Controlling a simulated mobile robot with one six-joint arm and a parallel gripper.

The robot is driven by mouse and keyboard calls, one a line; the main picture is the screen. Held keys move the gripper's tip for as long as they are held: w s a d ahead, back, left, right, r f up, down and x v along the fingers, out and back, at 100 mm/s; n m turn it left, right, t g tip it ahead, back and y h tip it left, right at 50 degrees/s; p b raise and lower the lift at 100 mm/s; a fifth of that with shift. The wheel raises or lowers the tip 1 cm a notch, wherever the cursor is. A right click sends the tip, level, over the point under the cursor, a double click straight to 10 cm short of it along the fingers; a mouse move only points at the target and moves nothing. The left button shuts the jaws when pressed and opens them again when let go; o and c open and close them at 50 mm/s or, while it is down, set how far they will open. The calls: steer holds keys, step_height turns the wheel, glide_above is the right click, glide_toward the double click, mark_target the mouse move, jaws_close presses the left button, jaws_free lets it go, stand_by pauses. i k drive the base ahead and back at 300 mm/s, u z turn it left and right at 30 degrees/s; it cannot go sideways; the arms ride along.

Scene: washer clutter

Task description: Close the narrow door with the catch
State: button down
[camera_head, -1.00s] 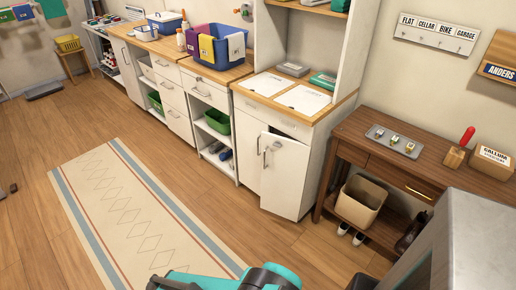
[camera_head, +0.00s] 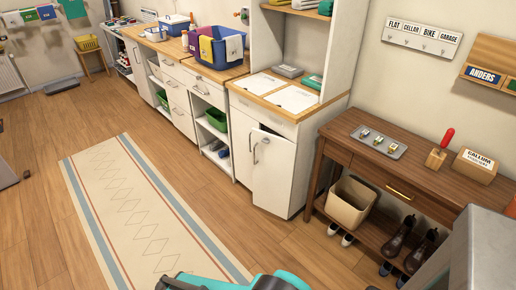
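The white cabinet (camera_head: 322,143) under the papers has two doors at its front. The narrow right door (camera_head: 272,178) stands ajar, swung a little out, with a dark gap along its top. A small grey handle or fitting (camera_head: 265,141) sits near its top left; I cannot tell whether it is the catch. The left door (camera_head: 243,150) looks shut and has an upright metal handle (camera_head: 255,154). Teal and black parts of my arm show at the bottom edge, well apart from the cabinet. My gripper is not in view.
A dark wooden table (camera_head: 345,128) stands right of the cabinet, with a beige bin (camera_head: 350,202) and shoes (camera_head: 400,240) beneath. A striped runner (camera_head: 140,215) lies on the left floor. Wooden floor is clear before the cabinet. A grey box-shaped thing (camera_head: 480,250) fills the lower right corner.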

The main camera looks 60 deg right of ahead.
mark_target(273, 163)
steer(key=k, duration=0.75)
steer(key=z, duration=0.4)
steer(key=i, duration=2)
steer(key=u, duration=0.4)
